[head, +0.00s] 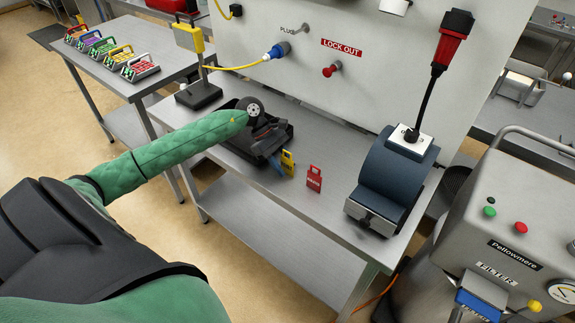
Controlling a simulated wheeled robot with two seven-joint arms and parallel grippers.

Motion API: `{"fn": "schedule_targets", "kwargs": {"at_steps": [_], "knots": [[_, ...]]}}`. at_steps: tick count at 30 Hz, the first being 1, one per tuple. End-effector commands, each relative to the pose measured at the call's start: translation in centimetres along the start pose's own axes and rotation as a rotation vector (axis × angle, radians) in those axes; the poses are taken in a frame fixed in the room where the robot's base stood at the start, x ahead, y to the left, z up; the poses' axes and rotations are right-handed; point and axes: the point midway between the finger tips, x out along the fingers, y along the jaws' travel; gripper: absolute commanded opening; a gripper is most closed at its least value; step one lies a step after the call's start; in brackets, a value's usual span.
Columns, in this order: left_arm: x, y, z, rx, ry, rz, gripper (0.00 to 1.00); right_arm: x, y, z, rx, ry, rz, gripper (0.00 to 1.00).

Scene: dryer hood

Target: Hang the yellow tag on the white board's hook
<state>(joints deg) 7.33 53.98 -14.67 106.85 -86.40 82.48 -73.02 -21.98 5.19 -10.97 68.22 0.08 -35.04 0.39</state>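The yellow tag (288,162) stands on the metal bench at the front edge of a black tray. My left gripper (276,160) reaches down over the tray, its dark fingers just left of the tag. Whether the fingers touch the tag, and how far apart they are, is too small to tell. The white board (385,70) rises behind the bench. It carries a small metal peg (302,29) beside the word PLUG and a red knob (331,70) under a LOCK OUT label. My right gripper is not in view.
A red tag (314,178) stands right of the yellow one. A blue-grey machine (392,180) with a red plug above it fills the bench's right end. A yellow-topped stand (198,75) with a yellow cable is behind left. The bench front (290,215) is clear.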

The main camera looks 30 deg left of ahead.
Motion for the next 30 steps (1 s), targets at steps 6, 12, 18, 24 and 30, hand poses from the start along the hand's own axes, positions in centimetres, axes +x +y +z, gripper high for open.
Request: {"fn": "schedule_targets", "kwargs": {"at_steps": [6, 12, 18, 24, 30], "knots": [[0.0, 0.0, 0.0, 0.0, 0.0, 0.0, 0.15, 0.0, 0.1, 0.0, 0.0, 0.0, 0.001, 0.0], [0.0, 0.0, 0.0, 0.0, 0.0, 0.0, 0.0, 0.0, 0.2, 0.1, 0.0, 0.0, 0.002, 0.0], [-0.2, 0.0, 0.1, 0.001, 0.0, 0.0, 0.0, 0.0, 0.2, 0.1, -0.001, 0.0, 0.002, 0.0], [-0.8, 0.0, 0.8, 0.002, 0.0, 0.0, 0.0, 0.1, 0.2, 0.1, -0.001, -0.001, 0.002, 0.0], [-1.6, 0.0, 1.4, 0.0, 0.0, 0.0, 0.0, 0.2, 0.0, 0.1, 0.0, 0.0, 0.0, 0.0]]}}
